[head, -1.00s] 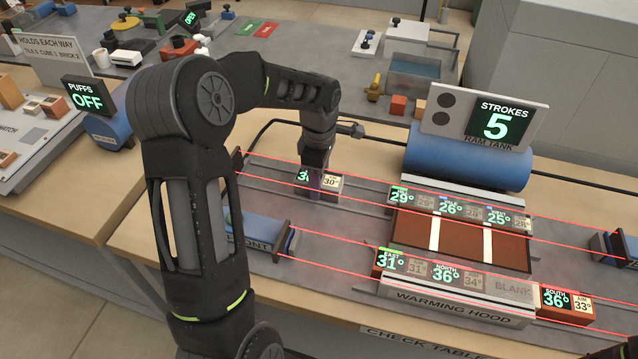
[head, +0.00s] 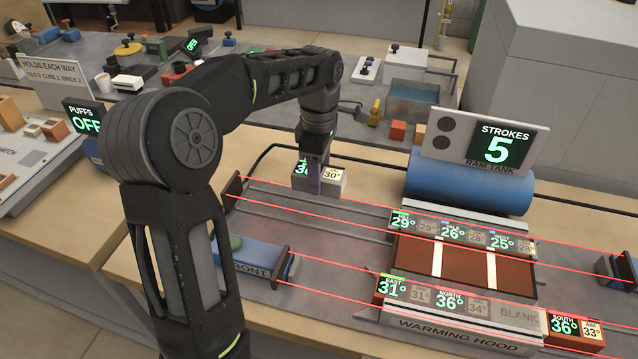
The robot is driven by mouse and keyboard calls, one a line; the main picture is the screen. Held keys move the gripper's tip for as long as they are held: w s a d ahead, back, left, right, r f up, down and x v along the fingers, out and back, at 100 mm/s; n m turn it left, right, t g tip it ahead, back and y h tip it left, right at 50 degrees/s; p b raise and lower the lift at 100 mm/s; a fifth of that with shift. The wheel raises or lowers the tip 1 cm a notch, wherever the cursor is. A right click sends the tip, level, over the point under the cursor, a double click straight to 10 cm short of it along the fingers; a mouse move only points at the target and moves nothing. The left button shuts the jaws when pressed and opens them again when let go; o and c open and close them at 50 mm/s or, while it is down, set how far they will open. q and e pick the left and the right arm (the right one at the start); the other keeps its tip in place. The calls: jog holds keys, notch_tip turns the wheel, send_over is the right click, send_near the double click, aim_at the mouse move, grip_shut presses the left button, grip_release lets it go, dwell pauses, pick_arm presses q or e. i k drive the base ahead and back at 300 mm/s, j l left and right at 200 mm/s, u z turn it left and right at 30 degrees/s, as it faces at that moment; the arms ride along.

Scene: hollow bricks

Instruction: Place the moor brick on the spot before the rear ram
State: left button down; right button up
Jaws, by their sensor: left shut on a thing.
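My left gripper (head: 314,172) is shut on a small grey brick (head: 332,181). The brick has a green-digit display, partly covered by a finger, and a pale label reading 30°. Its name cannot be read, so I cannot tell from lettering that it is the moor brick. It hangs just above the rear lane, left of the row of bricks there. A dark upright plate (head: 233,190) stands at the rear lane's left end; my arm hides what is behind it, so the rear ram's body cannot be made out. The ram marked FRONT (head: 250,255) is nearer. My right gripper is out of view.
Several display bricks stand along the rear row (head: 452,229) and the front row (head: 435,296) of the warming hood (head: 450,334). The South brick (head: 573,331) stands right of the front row. The blue ram tank (head: 465,182) stands behind. Red lines cross both lanes.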

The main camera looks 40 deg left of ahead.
aim_at(564, 268)
jog(key=i+l+z, duration=0.1)
jog(key=l, duration=0.25)
jog(key=l+z, duration=0.15)
jog(key=l, duration=0.25)
jog(key=i+l+z, duration=0.1)
jog(key=l, duration=0.25)
jog(key=i+l+z, duration=0.25)
jog(key=l, duration=0.4)
jog(key=i, duration=0.1)
